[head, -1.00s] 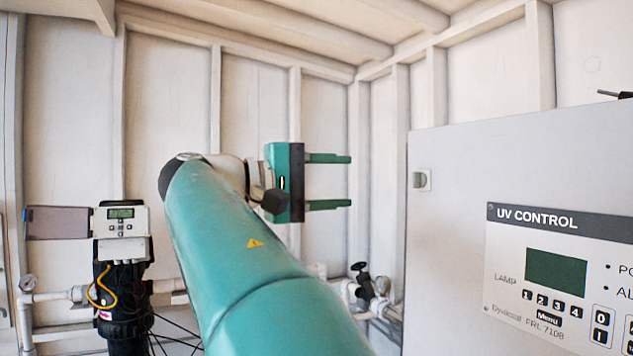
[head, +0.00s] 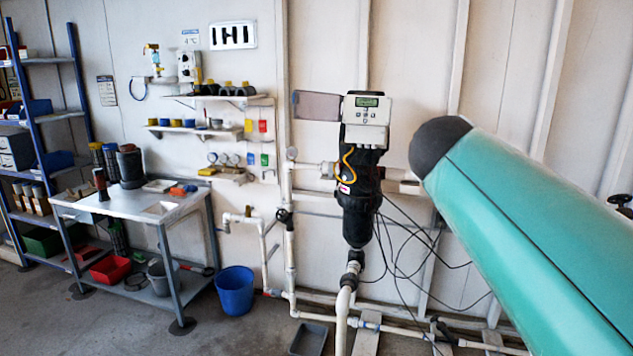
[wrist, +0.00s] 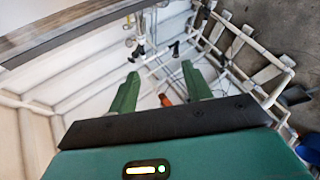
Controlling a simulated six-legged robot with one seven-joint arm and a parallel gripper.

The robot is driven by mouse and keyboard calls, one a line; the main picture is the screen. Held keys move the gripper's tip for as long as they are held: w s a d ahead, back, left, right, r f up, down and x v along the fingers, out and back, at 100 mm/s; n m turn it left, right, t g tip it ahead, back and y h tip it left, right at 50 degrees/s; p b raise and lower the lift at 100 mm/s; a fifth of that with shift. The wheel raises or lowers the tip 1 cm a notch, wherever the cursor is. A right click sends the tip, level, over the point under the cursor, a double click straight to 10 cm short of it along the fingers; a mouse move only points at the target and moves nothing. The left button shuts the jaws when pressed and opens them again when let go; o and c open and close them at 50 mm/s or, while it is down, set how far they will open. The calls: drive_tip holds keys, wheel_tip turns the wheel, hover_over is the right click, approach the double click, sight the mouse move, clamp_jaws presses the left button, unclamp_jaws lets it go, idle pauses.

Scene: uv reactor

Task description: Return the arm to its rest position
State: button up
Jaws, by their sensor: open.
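My teal arm (head: 545,230) reaches in from the right side of the head view, with its dark rounded joint (head: 440,147) at the upper left end. The arm beyond that joint and the gripper are out of the head view. In the wrist view my gripper (wrist: 160,70) shows two green fingers, spread apart with nothing between them. It is open and empty, and no object touches the fingers.
A black filter unit with a grey controller (head: 366,118) stands on white pipes against the wall. A workbench (head: 180,205), blue shelving (head: 80,95) and a blue bucket (head: 235,290) are at left. White pipework (wrist: 245,45) shows in the wrist view. Some floor at lower left is clear.

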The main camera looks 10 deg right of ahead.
drive_tip(key=s+a+f+t+y, duration=0.2)
drive_tip(key=a+f+y, duration=0.3)
drive_tip(key=a+f, duration=0.6)
drive_tip(key=s+a+f+t+y, duration=0.2)
drive_tip(key=a+f+y, duration=0.4)
drive_tip(key=a+f, duration=0.4)
wheel_tip(320, 180, down, 3)
drive_tip(key=shift+a+r+m, duration=0.2)
drive_tip(key=shift+a+m, duration=0.1)
drive_tip(key=shift+a, duration=0.05)
drive_tip(key=shift+c, duration=1.4)
drive_tip(key=shift+d, duration=0.1)
